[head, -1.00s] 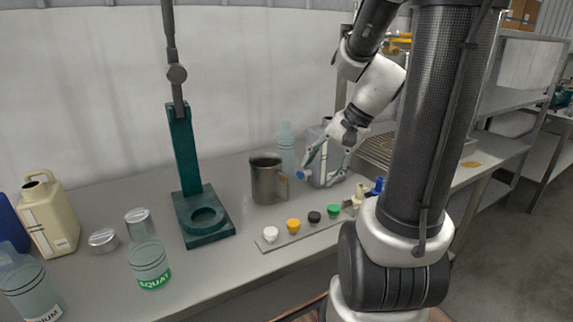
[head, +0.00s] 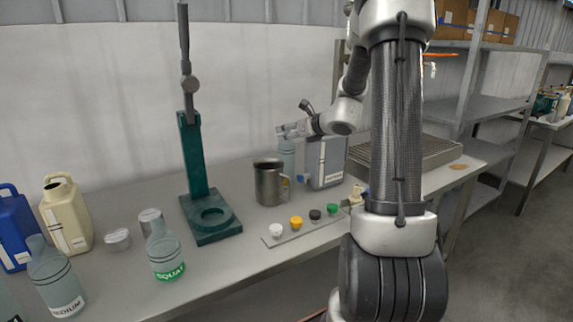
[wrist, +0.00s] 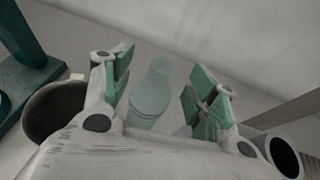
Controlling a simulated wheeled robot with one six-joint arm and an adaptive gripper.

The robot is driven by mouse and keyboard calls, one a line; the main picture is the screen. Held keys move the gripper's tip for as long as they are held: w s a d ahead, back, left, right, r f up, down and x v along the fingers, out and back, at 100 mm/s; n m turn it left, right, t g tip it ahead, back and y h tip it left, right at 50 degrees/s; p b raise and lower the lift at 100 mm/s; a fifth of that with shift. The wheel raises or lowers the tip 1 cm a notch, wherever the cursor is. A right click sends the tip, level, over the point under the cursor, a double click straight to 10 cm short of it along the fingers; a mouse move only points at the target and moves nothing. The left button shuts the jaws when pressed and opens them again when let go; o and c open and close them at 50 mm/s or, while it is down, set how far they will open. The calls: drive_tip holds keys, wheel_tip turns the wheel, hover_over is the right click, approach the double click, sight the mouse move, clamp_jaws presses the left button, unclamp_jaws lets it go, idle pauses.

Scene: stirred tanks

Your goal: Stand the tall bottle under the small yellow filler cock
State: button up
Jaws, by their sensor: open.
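The tall bottle, a pale green translucent bottle (head: 287,157), stands upright on the bench behind the steel mug, partly hidden; its label does not show. In the wrist view the bottle (wrist: 152,92) lies between my spread fingers, apart from both pads as far as I can tell. My gripper (head: 287,131) is open and empty at the bottle's top; it also shows in the wrist view (wrist: 160,88). A squat bottle (head: 166,262) and a medium bottle (head: 56,283) stand at the front left. I cannot make out the small yellow filler cock for certain.
The steel mug (head: 269,184) and a grey can (head: 326,160) stand close to the tall bottle. A green stand (head: 195,160) is left of them. A strip with coloured caps (head: 270,241) lies in front. A slatted drip tray (head: 440,152) is at right, partly behind my arm.

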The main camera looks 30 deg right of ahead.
drive_tip(key=shift+x, duration=1.25)
drive_tip(key=shift+s, duration=0.1)
drive_tip(key=c, duration=1.1)
drive_tip(key=shift+f, duration=0.1)
drive_tip(key=shift+c, duration=0.7)
